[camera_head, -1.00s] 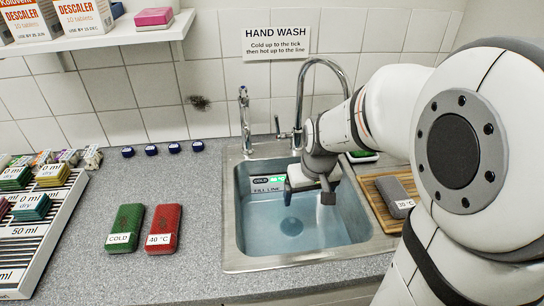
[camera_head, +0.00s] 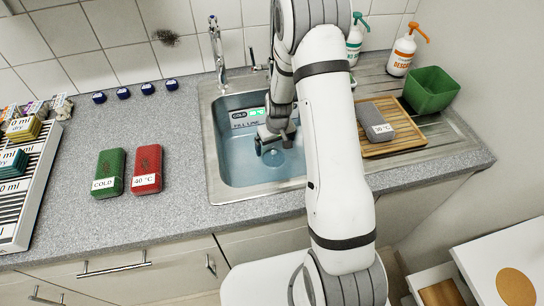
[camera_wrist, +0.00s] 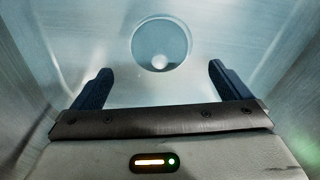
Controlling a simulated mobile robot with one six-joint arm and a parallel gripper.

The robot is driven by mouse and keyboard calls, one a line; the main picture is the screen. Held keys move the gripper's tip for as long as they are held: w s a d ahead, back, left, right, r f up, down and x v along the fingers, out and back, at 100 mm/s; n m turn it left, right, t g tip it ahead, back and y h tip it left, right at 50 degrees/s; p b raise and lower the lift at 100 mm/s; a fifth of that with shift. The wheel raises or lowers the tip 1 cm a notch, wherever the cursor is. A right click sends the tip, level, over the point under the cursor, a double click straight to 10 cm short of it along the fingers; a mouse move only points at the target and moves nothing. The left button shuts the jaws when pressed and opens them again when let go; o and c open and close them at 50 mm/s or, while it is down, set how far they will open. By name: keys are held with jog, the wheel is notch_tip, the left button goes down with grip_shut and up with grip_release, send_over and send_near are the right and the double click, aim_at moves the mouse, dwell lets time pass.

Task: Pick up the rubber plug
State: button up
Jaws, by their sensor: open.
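The rubber plug (camera_wrist: 160,42) shows in the wrist view as a round blue-grey disc with a small pale knob near its lower edge. It lies on the floor of the metal sink (camera_head: 213,150), which holds bluish water. My gripper (camera_head: 276,142) is inside the sink, pointing down. In the wrist view its two dark blue fingers (camera_wrist: 160,76) are wide apart with nothing between them. The plug lies beyond the fingertips, roughly centred between them and not touched. In the head view my gripper and arm largely hide the plug.
Sink walls stand close around my gripper. A tap (camera_head: 216,45) rises at the sink's back left. Green (camera_head: 109,170) and red (camera_head: 147,168) blocks lie left of the sink. A wooden board (camera_head: 400,139) with a grey block (camera_head: 375,119) lies right.

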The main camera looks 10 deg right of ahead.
aim_at(274, 151)
jog(key=shift+w+f+p, duration=0.2)
jog(key=shift+f+p, duration=0.1)
jog(key=shift+f, duration=1)
jog(key=shift+w+f+p, duration=0.2)
jog(key=shift+f+p, duration=0.1)
jog(key=shift+f, duration=1)
jog(key=c, duration=1)
